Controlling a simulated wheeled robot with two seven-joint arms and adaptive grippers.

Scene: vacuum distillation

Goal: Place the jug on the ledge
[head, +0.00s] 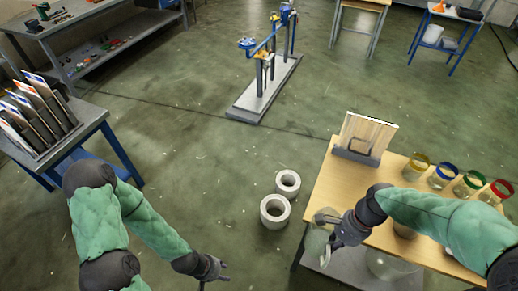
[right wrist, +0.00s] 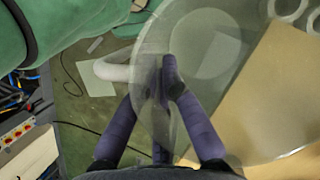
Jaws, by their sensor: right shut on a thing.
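A clear glass jug (head: 317,243) with a pale handle is at the left edge of the wooden table. My right gripper (head: 338,236) is shut on it. In the right wrist view the see-through jug (right wrist: 205,65) fills the middle, and my right gripper's fingers (right wrist: 168,80) close at its wall beside the white handle (right wrist: 112,69). I cannot tell whether the jug touches the table. My left gripper (head: 214,275) is empty and looks open, low over the floor, far from the jug. A grey lower shelf (head: 330,270) shows under the table; I cannot tell whether it is the ledge.
The wooden table (head: 330,185) holds a board in a grey stand (head: 362,140) and several glasses with coloured rims (head: 441,176). Two white rings (head: 274,212) lie on the floor to its left. A side table (head: 80,130) with slanted panels stands at left.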

